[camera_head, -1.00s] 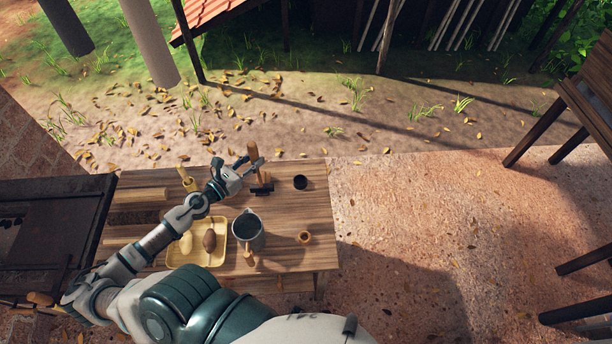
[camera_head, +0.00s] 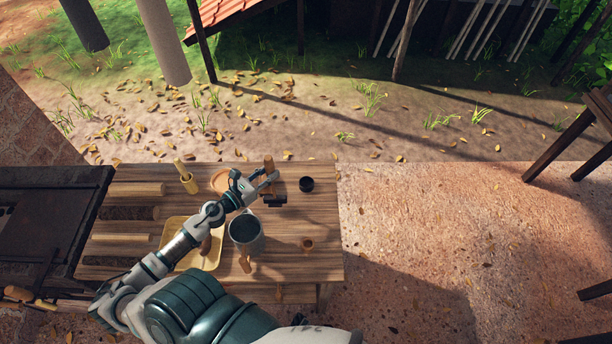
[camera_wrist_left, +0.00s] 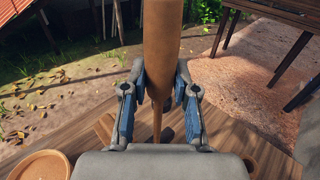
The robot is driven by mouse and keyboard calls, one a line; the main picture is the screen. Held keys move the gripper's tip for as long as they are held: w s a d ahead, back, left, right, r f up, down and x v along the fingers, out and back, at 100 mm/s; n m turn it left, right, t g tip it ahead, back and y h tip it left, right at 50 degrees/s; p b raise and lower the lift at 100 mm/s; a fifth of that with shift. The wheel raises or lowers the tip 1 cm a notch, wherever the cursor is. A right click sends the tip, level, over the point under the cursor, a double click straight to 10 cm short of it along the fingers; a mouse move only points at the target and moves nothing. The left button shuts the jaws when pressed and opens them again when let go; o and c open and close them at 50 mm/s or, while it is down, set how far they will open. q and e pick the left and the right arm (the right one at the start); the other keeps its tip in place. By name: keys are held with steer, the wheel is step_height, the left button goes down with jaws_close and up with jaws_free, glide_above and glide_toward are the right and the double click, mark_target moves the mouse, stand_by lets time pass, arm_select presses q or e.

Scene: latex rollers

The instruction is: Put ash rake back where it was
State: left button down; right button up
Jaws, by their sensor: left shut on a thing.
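The ash rake (camera_head: 269,163) has a wooden handle standing roughly upright and a dark head (camera_head: 274,200) low over the back right of the wooden table (camera_head: 325,225). My left gripper (camera_head: 266,179) is shut on its handle. In the left wrist view the thick wooden handle (camera_wrist_left: 163,45) runs between the blue pads of my left gripper (camera_wrist_left: 158,105). The rake's head is mostly hidden there. I cannot tell whether it touches the table. My right gripper is not in view.
A small black cup (camera_head: 306,184) stands just right of the rake. A yellow holder (camera_head: 190,184) is at the back left.

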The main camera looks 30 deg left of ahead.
arm_select(q)
steer(key=w+d+f+p, duration=0.1)
steer(key=w+d+f, duration=0.1)
steer(key=w, duration=0.5)
steer(key=w+d+f+p, duration=0.1)
steer(key=w+d+f, duration=0.1)
steer(key=w, duration=0.5)
steer(key=shift+w+d+f, duration=0.2)
steer(key=shift+d+f, duration=0.1)
steer(key=shift+d, duration=0.05)
steer(key=shift+f, duration=0.1)
steer(key=c, duration=0.9)
jaws_free()
steer(key=b+v, duration=0.2)
steer(key=v, duration=1)
